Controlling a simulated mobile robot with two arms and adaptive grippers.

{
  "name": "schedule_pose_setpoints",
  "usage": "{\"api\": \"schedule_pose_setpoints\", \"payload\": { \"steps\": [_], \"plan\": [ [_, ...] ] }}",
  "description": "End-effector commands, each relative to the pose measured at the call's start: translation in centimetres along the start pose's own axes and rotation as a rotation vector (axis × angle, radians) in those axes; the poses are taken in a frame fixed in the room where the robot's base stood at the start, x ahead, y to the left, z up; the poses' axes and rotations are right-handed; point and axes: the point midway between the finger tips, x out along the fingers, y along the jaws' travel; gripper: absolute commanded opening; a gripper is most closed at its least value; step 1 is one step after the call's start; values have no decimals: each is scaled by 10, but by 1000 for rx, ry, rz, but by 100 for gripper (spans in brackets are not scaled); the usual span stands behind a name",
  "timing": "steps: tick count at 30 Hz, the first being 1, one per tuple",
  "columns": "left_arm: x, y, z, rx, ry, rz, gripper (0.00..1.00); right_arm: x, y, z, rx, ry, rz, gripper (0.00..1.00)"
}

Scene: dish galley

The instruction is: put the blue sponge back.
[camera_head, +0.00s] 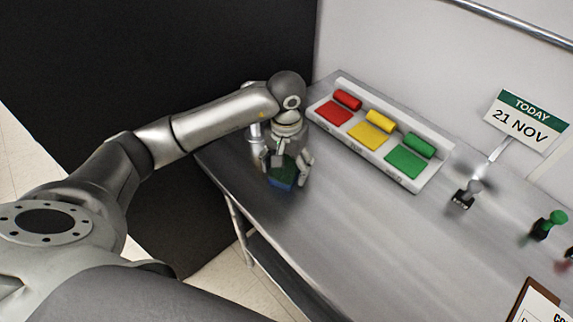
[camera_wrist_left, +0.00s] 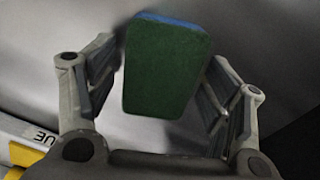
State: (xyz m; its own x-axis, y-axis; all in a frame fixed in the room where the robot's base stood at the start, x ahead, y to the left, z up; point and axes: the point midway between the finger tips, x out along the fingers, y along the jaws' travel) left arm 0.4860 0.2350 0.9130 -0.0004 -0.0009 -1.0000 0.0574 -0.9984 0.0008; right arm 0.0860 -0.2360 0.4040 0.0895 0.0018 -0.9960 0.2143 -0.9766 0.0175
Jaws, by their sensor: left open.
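The blue sponge (camera_head: 283,180) has a dark green pad on top. My right gripper is not in view.
A white tray (camera_head: 437,180) with red, yellow and green pads and rollers stands right of the gripper along the wall. A date sign (camera_head: 524,121), a green-handled stamp (camera_head: 549,224) and a clipboard (camera_head: 535,299) are further right. The table's front middle is clear.

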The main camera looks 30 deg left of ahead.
Motion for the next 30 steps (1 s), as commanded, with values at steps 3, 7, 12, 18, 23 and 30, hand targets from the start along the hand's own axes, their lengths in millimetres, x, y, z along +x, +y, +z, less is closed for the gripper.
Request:
{"api": "schedule_pose_setpoints", "payload": {
  "steps": [3,7,12,18,23,30],
  "plan": [
    [-19,0,-2,1,8,1,74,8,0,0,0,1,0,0],
    [-47,0,-2,1,10,1,74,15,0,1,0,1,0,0],
    [-83,0,-2,0,7,1,74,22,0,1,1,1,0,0],
    [-110,0,-1,0,4,1,74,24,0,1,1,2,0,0],
    [-118,0,0,0,2,1,74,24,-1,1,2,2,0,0],
    [-120,0,0,0,1,0,74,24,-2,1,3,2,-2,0]
  ]
}}
